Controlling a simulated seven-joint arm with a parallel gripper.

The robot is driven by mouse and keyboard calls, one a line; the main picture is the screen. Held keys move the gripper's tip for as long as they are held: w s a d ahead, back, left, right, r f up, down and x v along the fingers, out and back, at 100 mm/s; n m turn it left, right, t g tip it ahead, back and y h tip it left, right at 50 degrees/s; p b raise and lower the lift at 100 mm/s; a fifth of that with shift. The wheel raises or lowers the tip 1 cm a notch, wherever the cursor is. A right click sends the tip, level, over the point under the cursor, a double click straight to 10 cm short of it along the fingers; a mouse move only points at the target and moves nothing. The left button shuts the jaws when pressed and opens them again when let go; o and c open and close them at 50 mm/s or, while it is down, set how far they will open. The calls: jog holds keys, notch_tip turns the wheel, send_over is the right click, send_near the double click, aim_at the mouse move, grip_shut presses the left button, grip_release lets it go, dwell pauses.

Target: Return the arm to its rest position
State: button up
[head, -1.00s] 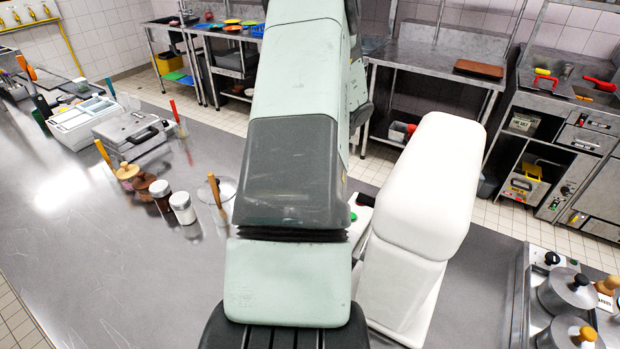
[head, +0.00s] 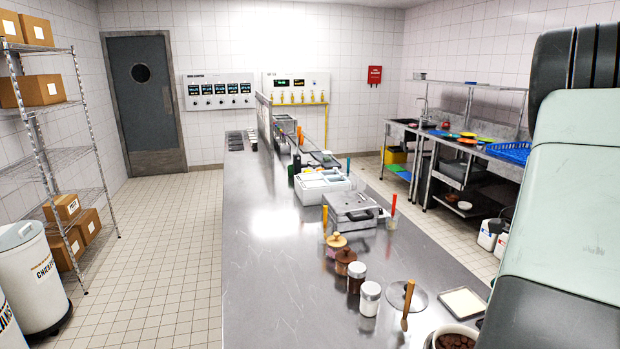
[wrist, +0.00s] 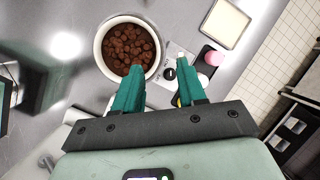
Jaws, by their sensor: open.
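My gripper (wrist: 159,62) shows in the wrist view with its two green fingers apart and nothing between them. It is above the steel counter (head: 260,290), close to a white bowl (wrist: 100,58) of brown round pieces (wrist: 130,48). The bowl also shows at the lower edge of the head view (head: 440,330). In the head view part of my arm fills the right side, and my gripper is out of frame there.
A square cream tray (head: 463,303), a round lid (head: 406,296), a wooden-handled tool (head: 407,310), and lidded jars (head: 370,298) stand on the counter. A grey machine (head: 352,210) and a white container box (head: 322,186) are farther back. The counter's left half is clear.

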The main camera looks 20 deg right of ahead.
jog(key=w+a+r+n, duration=0.2)
jog(key=a+r+n, duration=0.6)
jog(key=a, duration=0.4)
jog(key=w+a+r+n, duration=0.1)
jog(key=a+r+n, duration=0.6)
jog(key=a+r, duration=0.4)
jog(key=s+a+r+n, duration=0.1)
jog(key=s+a+n, duration=0.5)
jog(key=a, duration=0.2)
jog(key=s+a+r+n+t+h, duration=0.1)
jog(key=s+a+r+n, duration=0.1)
jog(key=s+a+n, duration=0.5)
jog(key=shift+s+a+t, duration=0.25)
jog(key=shift+a+t, duration=0.05)
jog(key=shift+a, duration=0.95)
jog(key=shift+o, duration=0.2)
jog(key=shift+r, duration=0.1)
